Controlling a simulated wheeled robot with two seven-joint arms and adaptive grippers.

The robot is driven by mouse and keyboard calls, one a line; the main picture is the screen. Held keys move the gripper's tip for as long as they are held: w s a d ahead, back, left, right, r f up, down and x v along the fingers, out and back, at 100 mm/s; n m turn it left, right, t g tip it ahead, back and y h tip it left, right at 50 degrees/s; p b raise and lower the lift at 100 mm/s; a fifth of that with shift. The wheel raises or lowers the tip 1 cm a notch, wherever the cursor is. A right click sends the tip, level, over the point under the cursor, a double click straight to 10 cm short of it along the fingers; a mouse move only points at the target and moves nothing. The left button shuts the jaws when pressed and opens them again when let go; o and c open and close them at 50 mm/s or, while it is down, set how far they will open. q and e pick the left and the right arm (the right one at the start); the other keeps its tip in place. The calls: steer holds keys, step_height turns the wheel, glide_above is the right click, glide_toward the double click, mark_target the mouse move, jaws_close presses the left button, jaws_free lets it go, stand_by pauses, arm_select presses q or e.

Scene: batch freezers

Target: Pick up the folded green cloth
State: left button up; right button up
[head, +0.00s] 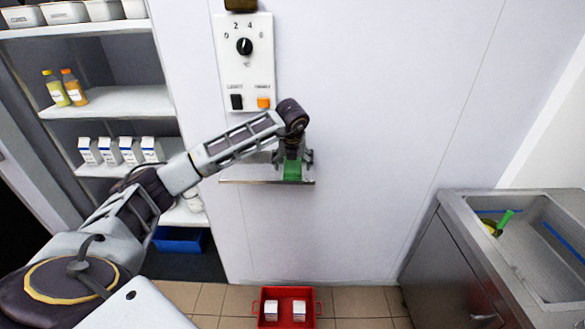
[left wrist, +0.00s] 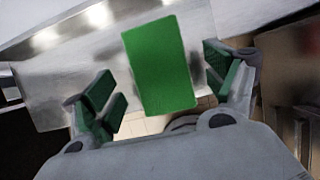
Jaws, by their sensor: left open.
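The folded green cloth (head: 292,171) rests on a narrow metal wall shelf (head: 240,182) below the control panel. In the left wrist view the cloth (left wrist: 160,65) is a flat green rectangle between the two fingers, with a gap on each side. My left gripper (head: 292,165) is at the shelf with its fingers spread on either side of the cloth. Its green-padded fingers also show open in the left wrist view (left wrist: 162,85). The gripper partly hides the cloth in the head view. My right gripper is not in view.
A control panel (head: 247,75) with a dial is on the wall above. Shelves with bottles and cartons (head: 120,150) stand at left. A metal sink (head: 530,240) is at right. A red crate (head: 270,315) with two white boxes stands on the floor.

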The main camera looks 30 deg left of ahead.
arm_select(q)
steer(key=shift+x, duration=0.75)
steer(key=shift+f, duration=0.1)
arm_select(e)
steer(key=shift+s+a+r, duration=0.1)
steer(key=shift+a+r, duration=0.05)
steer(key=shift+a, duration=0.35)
arm_select(q)
steer(key=c, duration=1.1)
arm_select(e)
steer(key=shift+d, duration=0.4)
